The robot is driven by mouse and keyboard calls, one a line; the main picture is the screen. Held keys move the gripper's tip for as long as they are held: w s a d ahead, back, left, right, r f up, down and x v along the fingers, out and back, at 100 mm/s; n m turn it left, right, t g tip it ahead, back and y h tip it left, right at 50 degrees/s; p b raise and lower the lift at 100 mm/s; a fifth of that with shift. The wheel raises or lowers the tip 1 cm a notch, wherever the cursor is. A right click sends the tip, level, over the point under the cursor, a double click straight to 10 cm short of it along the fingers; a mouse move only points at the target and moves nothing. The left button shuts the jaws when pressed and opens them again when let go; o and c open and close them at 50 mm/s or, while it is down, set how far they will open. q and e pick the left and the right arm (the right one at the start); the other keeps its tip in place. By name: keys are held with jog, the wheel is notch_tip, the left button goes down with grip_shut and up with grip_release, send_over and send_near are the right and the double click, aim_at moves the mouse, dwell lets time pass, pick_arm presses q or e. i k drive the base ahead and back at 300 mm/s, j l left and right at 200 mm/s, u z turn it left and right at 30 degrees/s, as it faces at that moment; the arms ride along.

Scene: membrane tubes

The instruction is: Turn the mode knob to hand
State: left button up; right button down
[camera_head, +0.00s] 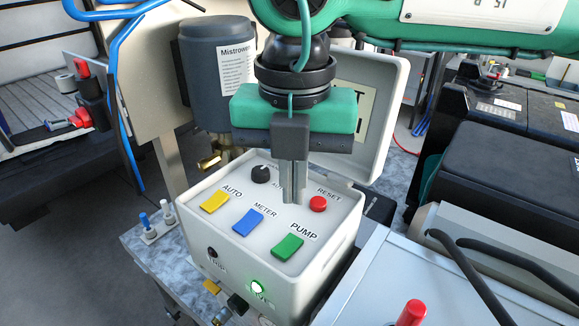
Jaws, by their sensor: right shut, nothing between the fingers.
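The control box (325,252) is pale, with its lid open at the back. Its top bears a small black mode knob (260,174) with a light pointer mark; its label is partly hidden, so I cannot read its setting. My right gripper (293,198) comes down from above with its fingers closed together and empty. The fingertips are over the panel, right of the knob and left of the red reset button; I cannot tell whether they touch the panel. My left gripper is not in view.
The panel also has a yellow auto button (214,202), a blue meter button (248,222), a green pump button (287,247) and a red reset button (318,204). A grey canister (200,75) stands behind the box. A green lamp (257,289) glows on its front.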

aim_at(259, 174)
jog(key=k+j, duration=1.2)
jog(key=j, duration=0.1)
